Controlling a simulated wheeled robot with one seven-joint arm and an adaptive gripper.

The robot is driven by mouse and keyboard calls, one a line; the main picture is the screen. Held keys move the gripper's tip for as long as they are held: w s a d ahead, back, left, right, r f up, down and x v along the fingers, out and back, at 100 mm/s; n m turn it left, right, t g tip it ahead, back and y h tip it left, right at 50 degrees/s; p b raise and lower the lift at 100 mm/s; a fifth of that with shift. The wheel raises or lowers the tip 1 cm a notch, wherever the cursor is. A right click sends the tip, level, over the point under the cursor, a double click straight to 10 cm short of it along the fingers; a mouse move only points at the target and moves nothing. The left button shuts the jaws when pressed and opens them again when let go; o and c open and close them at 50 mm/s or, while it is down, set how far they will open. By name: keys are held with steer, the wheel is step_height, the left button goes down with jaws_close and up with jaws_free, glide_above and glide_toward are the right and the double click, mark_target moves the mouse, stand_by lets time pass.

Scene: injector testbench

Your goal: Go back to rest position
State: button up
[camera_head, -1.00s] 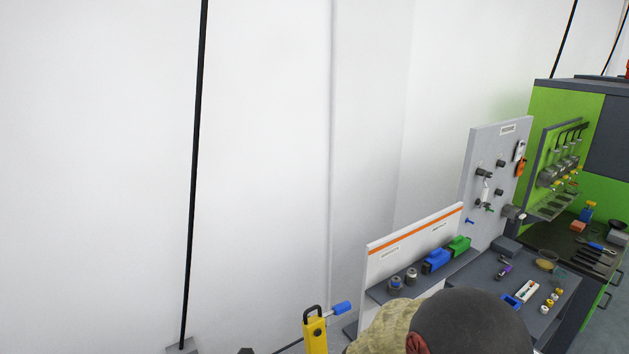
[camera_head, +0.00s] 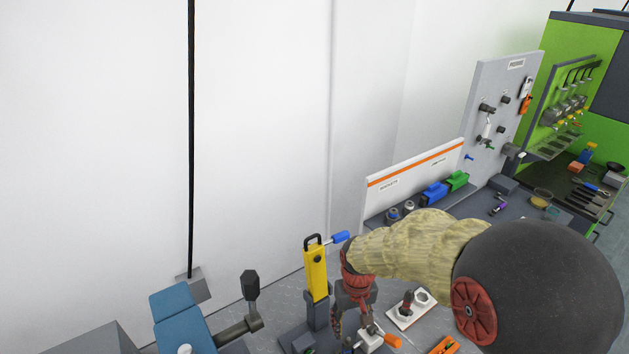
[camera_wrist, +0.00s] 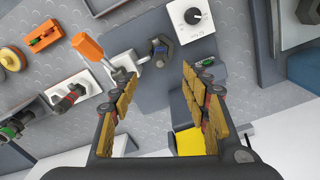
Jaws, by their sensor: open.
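My gripper (camera_wrist: 160,85) is open and empty in the wrist view, with its two yellow-padded fingers wide apart above a grey bench surface (camera_wrist: 100,50). A white part with an orange handle (camera_wrist: 86,46) lies just beyond the left finger. A dark nut-like fitting (camera_wrist: 160,48) shows between the fingertips, a little beyond them. In the head view my arm reaches in from the right, and its end hangs over the bench beside a yellow upright device (camera_head: 316,272).
A white dial plate (camera_wrist: 194,22) lies beyond the fingers. A white plate with a dark-red knob (camera_head: 408,305) sits right of my wrist. A blue seat-like part (camera_head: 178,310) stands at lower left. Blue (camera_head: 434,193) and green (camera_head: 457,181) boxes line the back shelf.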

steer(key=shift+r, duration=0.8)
steer(key=s+d+r+m+t+b, duration=0.1)
steer(key=s+d+r+t+b, duration=0.1)
steer(key=s+d+r+b, duration=0.2)
steer(key=s+d+r+m+t+b, duration=0.1)
steer(key=s+d+r+t+b, duration=0.2)
steer(key=s+b, duration=0.8)
steer(key=s+d+r, duration=0.1)
steer(key=s+d, duration=0.1)
steer(key=shift+s+d+m+t, duration=0.25)
steer(key=shift+s+m+t, duration=0.05)
steer(key=shift+s, duration=0.05)
steer(key=shift+o, duration=0.4)
steer(key=shift+r, duration=0.15)
